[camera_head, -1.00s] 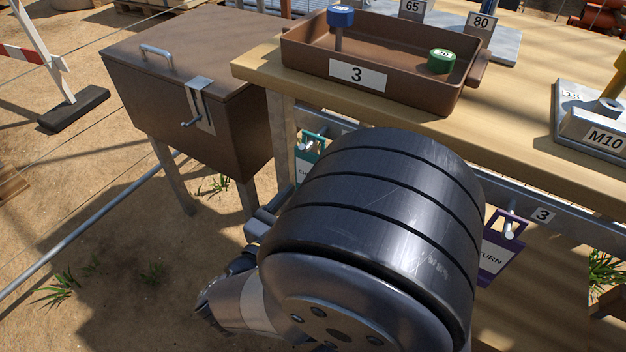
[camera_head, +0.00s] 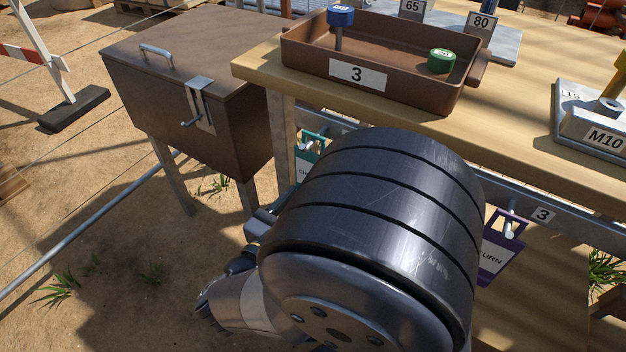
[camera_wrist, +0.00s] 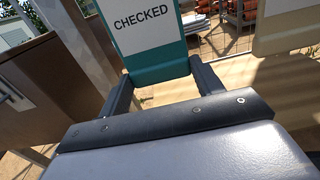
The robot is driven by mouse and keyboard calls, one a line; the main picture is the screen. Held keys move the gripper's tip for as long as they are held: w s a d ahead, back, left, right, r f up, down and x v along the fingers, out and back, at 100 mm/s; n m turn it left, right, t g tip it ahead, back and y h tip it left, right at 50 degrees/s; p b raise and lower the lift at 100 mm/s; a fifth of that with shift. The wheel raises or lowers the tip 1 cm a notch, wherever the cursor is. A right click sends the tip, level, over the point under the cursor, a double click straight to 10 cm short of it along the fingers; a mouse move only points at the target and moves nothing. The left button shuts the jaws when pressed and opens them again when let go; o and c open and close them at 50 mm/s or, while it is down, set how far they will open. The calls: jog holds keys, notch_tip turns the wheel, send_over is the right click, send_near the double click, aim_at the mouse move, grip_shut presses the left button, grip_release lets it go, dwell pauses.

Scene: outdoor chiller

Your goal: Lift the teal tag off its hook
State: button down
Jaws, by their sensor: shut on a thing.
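The teal tag (camera_wrist: 160,60) has a white label reading "CHECKED" and fills the top middle of the wrist view. My gripper (camera_wrist: 161,72) has a dark finger at each side of the tag's lower part and is shut on it. In the head view the teal tag (camera_head: 308,153) shows beneath the bench's left end, partly covered by my arm. A pale peg shows at its upper opening there, so the tag appears to be at its hook. The contact between them is too small to tell. My gripper is hidden in the head view.
A purple tag (camera_head: 500,248) hangs from the rail at the right. The wooden bench (camera_head: 262,68) carries a brown tray (camera_head: 405,93) marked 3. A brown chest (camera_head: 150,80) stands close left of the bench leg. Open sandy ground lies at the lower left.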

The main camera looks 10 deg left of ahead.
jog(key=shift+r, duration=0.2)
jog(key=r+p+v, duration=0.1)
jog(key=p+v, duration=0.2)
jog(key=v, duration=0.3)
dwell(1.0)
jog(key=c, duration=0.8)
grip_release()
jog(key=shift+c, duration=0.2)
grip_shut()
